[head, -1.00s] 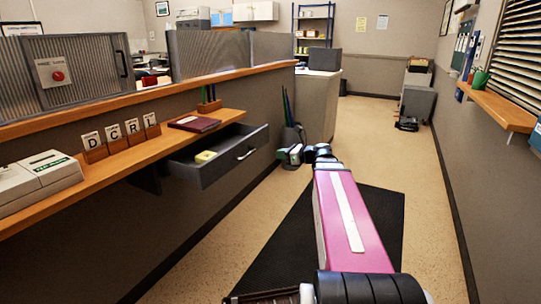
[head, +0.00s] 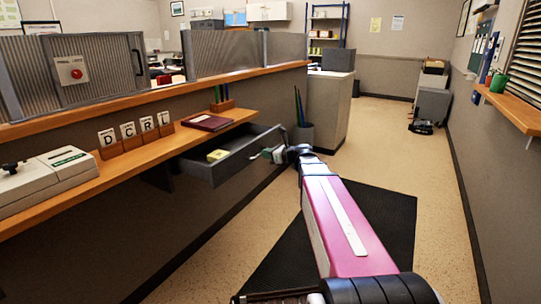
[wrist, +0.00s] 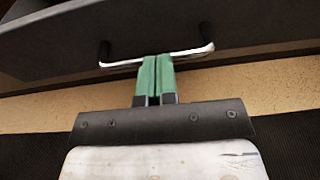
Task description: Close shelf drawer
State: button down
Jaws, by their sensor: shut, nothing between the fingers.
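The shelf drawer (head: 217,172) is dark grey and stands pulled out below the wooden shelf. A yellow-green item (head: 217,156) lies inside it. The drawer front (wrist: 50,50) fills the top of the wrist view, with its silver bar handle (wrist: 197,51) running across. My gripper (wrist: 156,60) has green fingers, shut together with nothing between them. The fingertips are at the middle of the handle and overlap it in the wrist view; I cannot tell whether they touch it. In the head view my gripper (head: 262,153) is at the drawer's front face, hiding much of the handle.
The wooden shelf (head: 140,160) holds letter blocks (head: 129,136), a maroon book (head: 207,122) and a pale box machine (head: 50,180). A bin with umbrellas (head: 303,135) stands just beyond the drawer.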

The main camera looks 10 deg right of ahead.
dwell(0.3)
send_near(235, 147)
jog(key=a, duration=0.2)
jog(key=a+r, duration=0.1)
jog(key=a, duration=0.5)
jog(key=shift+s+r, duration=0.15)
jog(key=shift+r, duration=0.2)
jog(key=shift+w+a, duration=0.35)
jog(key=shift+a, duration=0.15)
